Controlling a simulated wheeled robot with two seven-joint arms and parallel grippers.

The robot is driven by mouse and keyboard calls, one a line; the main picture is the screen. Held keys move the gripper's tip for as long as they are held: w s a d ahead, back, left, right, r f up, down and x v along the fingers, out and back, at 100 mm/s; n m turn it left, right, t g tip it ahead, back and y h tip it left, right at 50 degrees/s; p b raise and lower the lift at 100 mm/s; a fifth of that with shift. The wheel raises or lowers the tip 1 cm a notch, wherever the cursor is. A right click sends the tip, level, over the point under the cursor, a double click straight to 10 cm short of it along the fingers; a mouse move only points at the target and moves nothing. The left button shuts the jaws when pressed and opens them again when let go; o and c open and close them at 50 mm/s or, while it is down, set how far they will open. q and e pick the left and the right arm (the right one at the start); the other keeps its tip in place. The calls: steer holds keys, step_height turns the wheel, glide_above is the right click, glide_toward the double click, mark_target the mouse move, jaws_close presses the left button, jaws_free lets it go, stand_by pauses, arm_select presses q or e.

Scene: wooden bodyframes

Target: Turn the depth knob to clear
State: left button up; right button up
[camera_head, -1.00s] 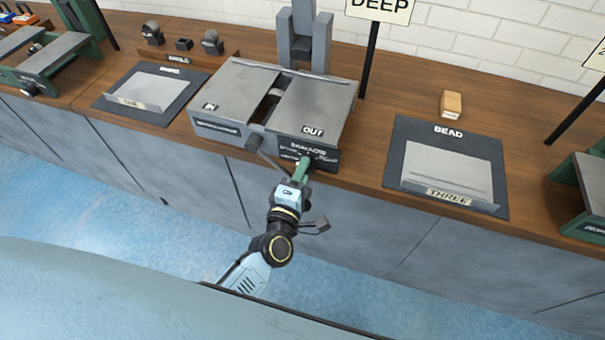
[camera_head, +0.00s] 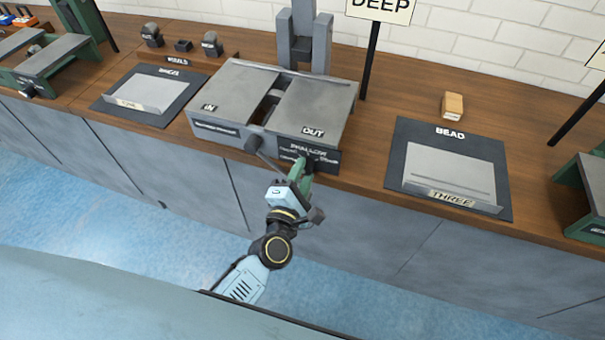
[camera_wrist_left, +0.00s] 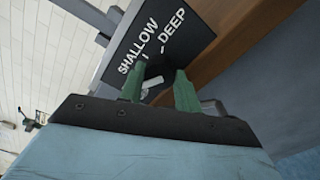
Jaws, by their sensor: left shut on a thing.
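Any clear mark is hidden or unreadable. My left gripper (camera_wrist_left: 159,84) has its green fingers either side of the knob, shut on it, and the fingers hide part of it. In the head view the left gripper (camera_head: 303,168) reaches the panel under the OUT plate of the grey machine (camera_head: 320,103); the knob is hidden there. My right gripper is not in view.
A BEAD tray (camera_head: 400,150) and a small wooden block (camera_head: 452,105) are to the right on the wooden bench. Another tray (camera_head: 115,108) lies left.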

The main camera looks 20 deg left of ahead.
arm_select(q)
steer(key=o, duration=1)
steer(key=s, duration=1.3)
steer(key=shift+s+a, duration=0.2)
steer(key=shift+s, duration=0.05)
steer(key=s+a+f+m+g+h, duration=0.1)
steer(key=s+f+m+g, duration=0.3)
steer(key=f, duration=0.5)
steer(key=s+a+f+m+g, duration=0.1)
steer(key=s+f+m+g, duration=0.1)
steer(key=f+m, duration=0.55)
steer(key=s+a+f+m+g+h, duration=0.1)
steer(key=s+f+m+g, duration=0.25)
steer(key=f, duration=0.75)
steer(key=s+a+f+m+g+y, duration=0.1)
steer(key=s+a+f+m+g, duration=0.1)
steer(key=s, duration=0.4)
steer(key=s+a+f+m+g+y, duration=0.1)
steer(key=s+a+f+m+g, duration=0.2)
steer(key=s+a+f+m, duration=0.1)
steer(key=s+a+f+m+g, duration=0.2)
steer(key=s+a+f+m, duration=0.2)
steer(key=s, duration=0.5)
steer(key=shift+a+f+g+y, duration=0.15)
steer(key=shift+f+y, duration=0.05)
steer(key=shift+f, duration=0.45)
steer(key=shift+a+f+g+y, duration=0.1)
steer(key=shift+f+y, duration=0.1)
steer(key=shift+f, duration=0.45)
